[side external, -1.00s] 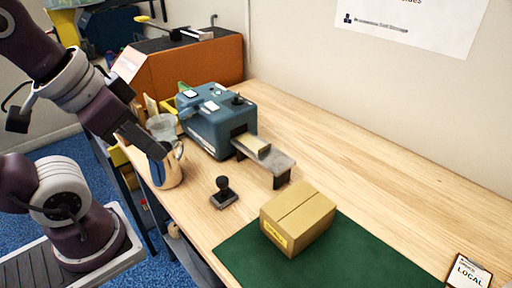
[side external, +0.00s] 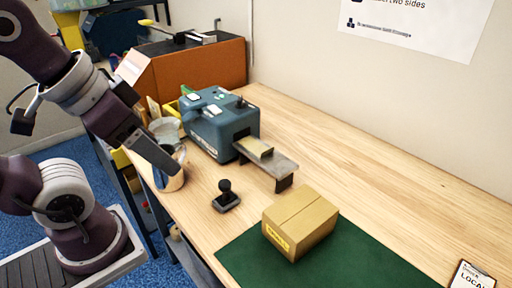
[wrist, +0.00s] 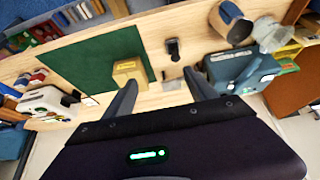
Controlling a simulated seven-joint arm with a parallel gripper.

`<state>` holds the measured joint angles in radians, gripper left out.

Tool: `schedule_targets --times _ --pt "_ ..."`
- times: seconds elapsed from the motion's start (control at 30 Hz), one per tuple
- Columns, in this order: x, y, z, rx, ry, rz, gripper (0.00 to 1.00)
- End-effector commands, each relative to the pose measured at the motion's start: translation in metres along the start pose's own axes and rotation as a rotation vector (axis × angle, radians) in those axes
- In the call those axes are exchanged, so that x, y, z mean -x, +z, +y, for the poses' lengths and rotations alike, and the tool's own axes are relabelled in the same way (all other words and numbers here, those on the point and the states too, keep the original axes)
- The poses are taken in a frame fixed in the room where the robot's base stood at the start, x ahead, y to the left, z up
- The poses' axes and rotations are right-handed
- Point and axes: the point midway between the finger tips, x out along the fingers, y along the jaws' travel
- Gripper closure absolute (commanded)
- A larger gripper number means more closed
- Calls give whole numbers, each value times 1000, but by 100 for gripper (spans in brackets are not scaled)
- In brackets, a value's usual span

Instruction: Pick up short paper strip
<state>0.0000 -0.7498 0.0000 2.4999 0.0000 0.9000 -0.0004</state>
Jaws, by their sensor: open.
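A short tan paper strip (side external: 254,146) lies on the grey outfeed ledge (side external: 277,163) at the front of the blue dispenser machine (side external: 216,125) in the side view. My gripper (side external: 172,168) is to the left of the strip, above the table's near edge and in front of a metal cup. In the wrist view my gripper (wrist: 160,80) is open and empty, its two fingers spread wide. The dispenser (wrist: 243,68) shows there at the right. The strip is too small to make out clearly in the wrist view.
A closed carton (side external: 299,221) sits on a green mat (side external: 350,255). A black-handled stamp (side external: 226,196) stands between the ledge and the table's near edge. The metal cup (side external: 172,183) is close to my gripper. Bare table lies behind the ledge and carton.

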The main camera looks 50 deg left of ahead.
Motion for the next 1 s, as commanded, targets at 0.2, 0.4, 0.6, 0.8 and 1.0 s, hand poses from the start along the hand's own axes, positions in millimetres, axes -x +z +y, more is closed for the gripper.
schedule_targets --times 0.2,0.4,0.6,0.8,1.0 --pt "-8 -68 -6 319 -12 -108 35" --pt "-92 -178 -30 946 -138 -286 35" --pt "-198 -221 -55 1398 -318 -373 35" --pt "-239 -222 -62 1538 -388 -388 35" --pt "-264 -204 -59 1537 -390 -390 35"
